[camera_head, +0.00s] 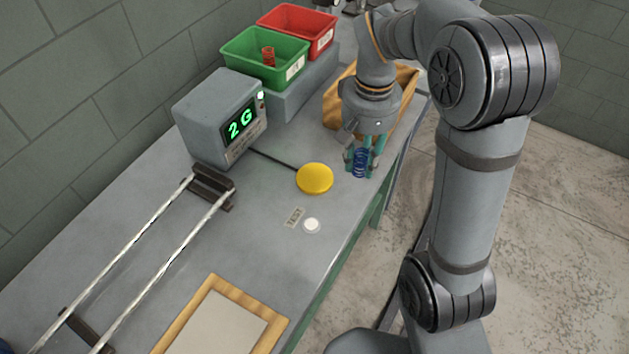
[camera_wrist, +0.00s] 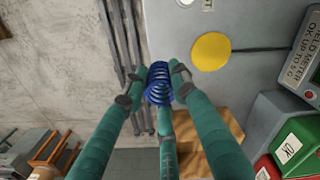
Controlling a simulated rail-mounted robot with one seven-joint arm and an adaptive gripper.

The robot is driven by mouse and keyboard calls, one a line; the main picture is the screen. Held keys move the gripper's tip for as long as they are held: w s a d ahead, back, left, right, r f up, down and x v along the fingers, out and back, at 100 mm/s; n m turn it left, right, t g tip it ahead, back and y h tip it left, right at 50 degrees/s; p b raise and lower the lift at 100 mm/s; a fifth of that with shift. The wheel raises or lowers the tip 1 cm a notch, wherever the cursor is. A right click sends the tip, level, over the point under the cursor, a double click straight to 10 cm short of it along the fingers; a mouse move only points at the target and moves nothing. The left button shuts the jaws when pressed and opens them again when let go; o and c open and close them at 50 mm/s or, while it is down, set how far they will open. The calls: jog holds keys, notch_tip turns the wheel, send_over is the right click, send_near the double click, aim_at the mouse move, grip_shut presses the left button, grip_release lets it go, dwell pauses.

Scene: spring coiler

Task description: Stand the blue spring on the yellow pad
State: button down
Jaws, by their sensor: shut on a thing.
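The blue spring (camera_head: 360,163) is held between the teal fingers of my gripper (camera_head: 363,160), to the right of the yellow pad. In the wrist view the blue spring (camera_wrist: 158,84) sits between the fingertips of my gripper (camera_wrist: 154,85), which is shut on it. The spring looks roughly upright in the head view. The yellow pad (camera_head: 314,179) is a bare round disc on the grey bench; it also shows in the wrist view (camera_wrist: 211,52). The spring is apart from the pad, near the bench's right edge; its height over the bench is hard to tell.
A grey meter (camera_head: 221,117) reading "2G" stands left of the pad. A green bin (camera_head: 265,60) holding an orange-red spring (camera_head: 268,56) and a red bin (camera_head: 299,27) stand behind. A wooden tray (camera_head: 340,108) lies behind my gripper. A white button (camera_head: 312,225) lies in front of the pad.

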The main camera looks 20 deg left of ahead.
jog(key=shift+a+f, duration=0.3)
jog(key=shift+a, duration=0.1)
jog(key=w+a+f+p, duration=0.1)
jog(key=a+f, duration=0.1)
jog(key=a, duration=0.1)
jog(key=w+a+f, duration=0.2)
jog(key=a, duration=0.2)
jog(key=w+a+f+p, duration=0.1)
jog(key=w+a+f, duration=0.1)
jog(key=a, duration=0.1)
jog(key=shift+a+f+p, duration=0.15)
jog(key=shift+f+p, duration=0.15)
jog(key=shift+f, duration=2.15)
jog(key=shift+f, duration=0.25)
jog(key=c, duration=1.4)
grip_release()
jog(key=shift+r, duration=0.15)
